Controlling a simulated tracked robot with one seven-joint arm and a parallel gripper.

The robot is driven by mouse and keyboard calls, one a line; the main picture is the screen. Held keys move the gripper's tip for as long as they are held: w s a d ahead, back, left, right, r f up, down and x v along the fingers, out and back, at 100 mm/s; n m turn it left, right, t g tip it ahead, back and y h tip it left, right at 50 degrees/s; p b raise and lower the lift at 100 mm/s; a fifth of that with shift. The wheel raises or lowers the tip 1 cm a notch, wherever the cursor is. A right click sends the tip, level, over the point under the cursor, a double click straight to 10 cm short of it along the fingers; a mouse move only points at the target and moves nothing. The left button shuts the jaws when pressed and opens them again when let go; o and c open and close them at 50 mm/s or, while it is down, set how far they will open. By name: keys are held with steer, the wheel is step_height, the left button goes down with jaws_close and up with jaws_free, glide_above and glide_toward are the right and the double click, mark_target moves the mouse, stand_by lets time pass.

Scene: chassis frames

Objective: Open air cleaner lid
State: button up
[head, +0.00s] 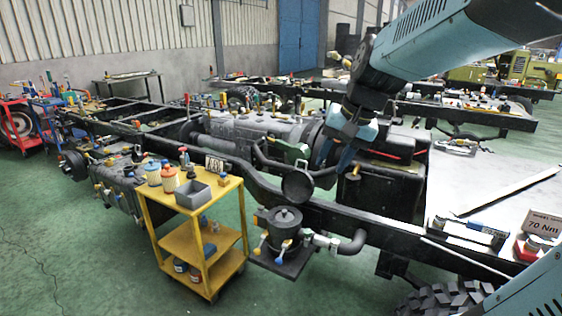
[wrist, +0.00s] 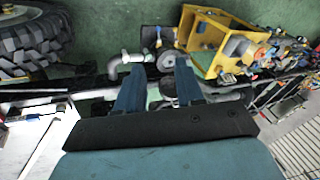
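The air cleaner looks to be the dark round canister (head: 284,226) on a bracket beside the near chassis rail, with yellow and blue clamps or valves around it. My gripper (head: 335,155) is above the rail, behind and right of the canister. In the wrist view, my gripper (wrist: 159,88) has its two blue fingers apart with nothing held; the canister (wrist: 166,60) shows beyond them.
A yellow cart (head: 203,235) with a grey bin and bottles stands just left of the canister. A grey pipe (head: 345,244) runs right from it. The long chassis frame (head: 383,231) crosses the scene. A pale table (head: 500,200) is at right. Green floor is clear in front.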

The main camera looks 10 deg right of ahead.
steer(key=w+a+f+m+g+y, duration=0.1)
steer(key=w+f+m+y, duration=0.25)
steer(key=w, duration=0.95)
steer(key=m+t+y, duration=0.8)
steer(key=m+t, duration=0.1)
steer(key=m, duration=1)
glide_toward(298, 160)
steer(key=x, duration=0.9)
steer(key=shift+w+f, duration=0.2)
steer(key=shift+w, duration=0.15)
steer(key=shift+r, duration=0.1)
jaws_close()
steer(key=shift+d, duration=0.1)
